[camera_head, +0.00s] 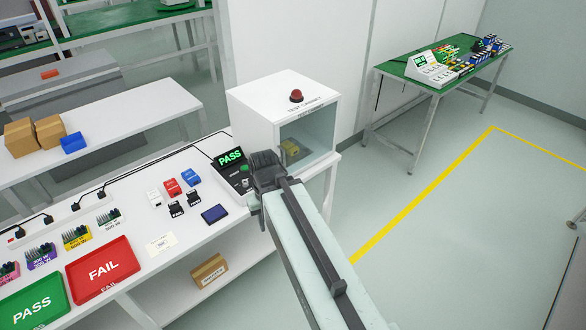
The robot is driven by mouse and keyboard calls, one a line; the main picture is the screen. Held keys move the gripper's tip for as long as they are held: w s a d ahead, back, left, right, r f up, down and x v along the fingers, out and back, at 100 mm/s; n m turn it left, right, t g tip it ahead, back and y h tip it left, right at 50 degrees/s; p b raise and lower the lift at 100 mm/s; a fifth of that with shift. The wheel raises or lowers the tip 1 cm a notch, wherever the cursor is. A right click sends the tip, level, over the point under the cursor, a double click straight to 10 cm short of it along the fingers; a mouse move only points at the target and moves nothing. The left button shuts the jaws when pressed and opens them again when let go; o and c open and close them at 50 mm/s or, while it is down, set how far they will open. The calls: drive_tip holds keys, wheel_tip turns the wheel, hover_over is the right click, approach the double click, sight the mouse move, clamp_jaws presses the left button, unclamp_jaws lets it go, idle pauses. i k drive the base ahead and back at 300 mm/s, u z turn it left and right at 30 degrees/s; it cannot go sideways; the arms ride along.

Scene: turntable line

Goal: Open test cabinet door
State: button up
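The white test cabinet (258,107) stands at the far right end of the white bench, with a red dome light (296,96) on top. Its front has a clear, glass-like door (318,135), and a small yellow item (290,146) shows behind it. The door looks closed, but its lower left part is hidden by my arm. My gripper (264,162) is at the lower left of the cabinet front, seen from behind. I cannot tell whether its fingers touch the door, and their opening is hidden.
A tester with a green PASS screen (230,157) stands left of my gripper. Small red, blue and black parts lie on the bench (196,222). A red FAIL tray (103,269) and a green PASS tray (35,304) lie at lower left. The floor on the right (450,215) is clear.

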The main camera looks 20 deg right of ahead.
sight(277, 126)
drive_tip(key=u, duration=0.75)
drive_tip(key=i, duration=0.55)
